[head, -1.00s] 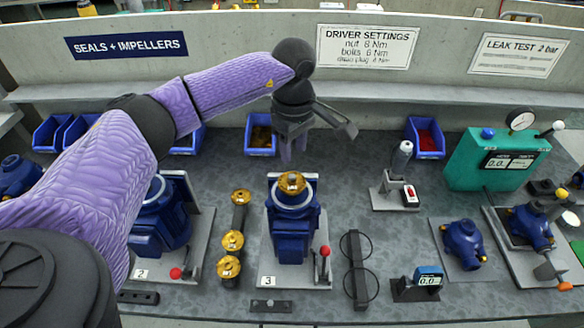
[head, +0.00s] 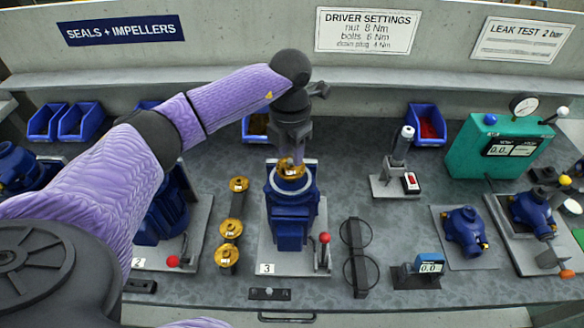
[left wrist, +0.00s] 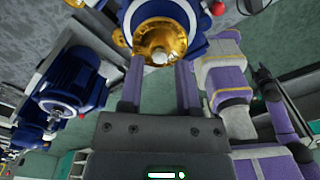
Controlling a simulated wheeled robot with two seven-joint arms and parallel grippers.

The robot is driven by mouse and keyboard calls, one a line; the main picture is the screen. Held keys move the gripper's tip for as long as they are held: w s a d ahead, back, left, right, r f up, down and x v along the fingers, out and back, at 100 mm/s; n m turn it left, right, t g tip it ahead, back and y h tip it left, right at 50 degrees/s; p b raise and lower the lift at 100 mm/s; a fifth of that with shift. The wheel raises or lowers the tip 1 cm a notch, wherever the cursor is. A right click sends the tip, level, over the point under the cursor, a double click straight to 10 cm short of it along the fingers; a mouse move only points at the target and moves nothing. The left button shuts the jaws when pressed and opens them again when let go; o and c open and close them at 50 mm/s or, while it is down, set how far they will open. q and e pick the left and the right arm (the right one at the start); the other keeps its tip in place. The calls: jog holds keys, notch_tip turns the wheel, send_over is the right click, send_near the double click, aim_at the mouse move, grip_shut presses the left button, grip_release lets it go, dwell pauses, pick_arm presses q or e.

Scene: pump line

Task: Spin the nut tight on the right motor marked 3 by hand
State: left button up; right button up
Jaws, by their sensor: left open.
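The blue motor marked 3 (head: 290,222) stands upright on its grey plate at the middle of the bench. A brass-coloured round part (head: 290,169) with the nut area at its centre sits on top of the motor; it also shows in the left wrist view (left wrist: 160,42). My left gripper (head: 292,154) points down right above this part. In the left wrist view its two purple fingers (left wrist: 160,78) are apart, with their tips at the near edge of the brass part. Whether they touch it I cannot tell. My right gripper is not seen in the head view.
A lever with a red knob (head: 324,239) stands beside motor 3. Several brass parts (head: 231,229) stand in a rack to its left. A driver in a stand (head: 402,146) and a black two-ring holder (head: 356,258) are to its right.

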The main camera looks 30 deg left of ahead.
pick_arm(q)
jog(key=shift+f, duration=0.55)
jog(key=shift+r, duration=0.15)
grip_shut()
